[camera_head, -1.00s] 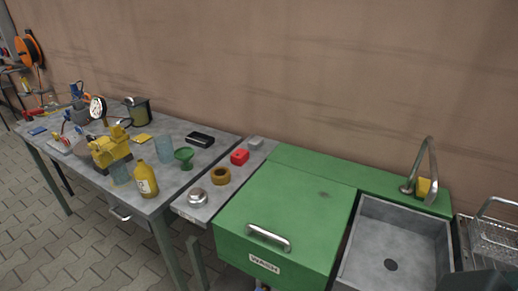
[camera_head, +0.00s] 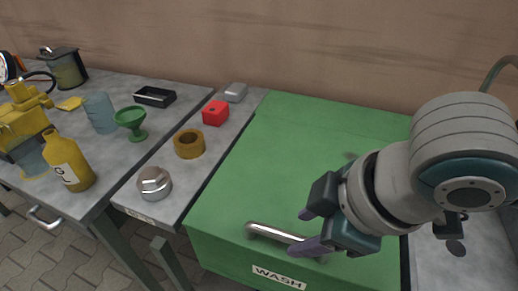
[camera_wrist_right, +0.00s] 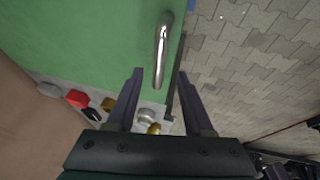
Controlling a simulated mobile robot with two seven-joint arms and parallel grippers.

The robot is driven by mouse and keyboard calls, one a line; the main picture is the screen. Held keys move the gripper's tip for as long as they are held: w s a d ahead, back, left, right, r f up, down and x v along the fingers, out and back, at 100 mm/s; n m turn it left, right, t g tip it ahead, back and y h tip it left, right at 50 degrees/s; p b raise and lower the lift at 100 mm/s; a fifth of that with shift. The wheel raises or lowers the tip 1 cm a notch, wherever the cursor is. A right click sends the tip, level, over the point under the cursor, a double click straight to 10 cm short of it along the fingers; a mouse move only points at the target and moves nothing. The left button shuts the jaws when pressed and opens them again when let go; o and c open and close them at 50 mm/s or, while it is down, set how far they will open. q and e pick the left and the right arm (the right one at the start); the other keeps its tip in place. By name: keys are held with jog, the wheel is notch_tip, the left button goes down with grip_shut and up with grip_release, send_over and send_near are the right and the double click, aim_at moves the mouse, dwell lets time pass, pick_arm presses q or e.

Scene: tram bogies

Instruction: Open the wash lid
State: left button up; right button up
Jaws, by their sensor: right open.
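The green wash lid (camera_head: 265,170) is shut, flat on the wash unit. Its silver bar handle (camera_head: 268,234) runs along the front edge above the WASH label (camera_head: 279,277). My right gripper (camera_head: 305,230) is open and empty, at the right end of the handle in the head view, and its fingers hide part of it. In the right wrist view the handle (camera_wrist_right: 161,50) shows ahead, between and beyond the two open fingers (camera_wrist_right: 160,88), apart from them. My left gripper is not in view.
On the narrow bench left of the lid stand a silver nut (camera_head: 154,183), a brass ring (camera_head: 189,144), a red block (camera_head: 215,113) and a grey block (camera_head: 235,92). A yellow bottle (camera_head: 68,163) and green funnel (camera_head: 132,122) stand on the left table. The sink (camera_head: 455,262) is partly behind my arm.

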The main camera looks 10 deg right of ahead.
aim_at(289, 236)
jog(key=shift+b+x, duration=0.4)
jog(key=shift+x, duration=1.4)
jog(key=shift+c, duration=0.2)
grip_shut()
jog(key=shift+w+r, duration=0.1)
jog(key=shift+r, duration=0.05)
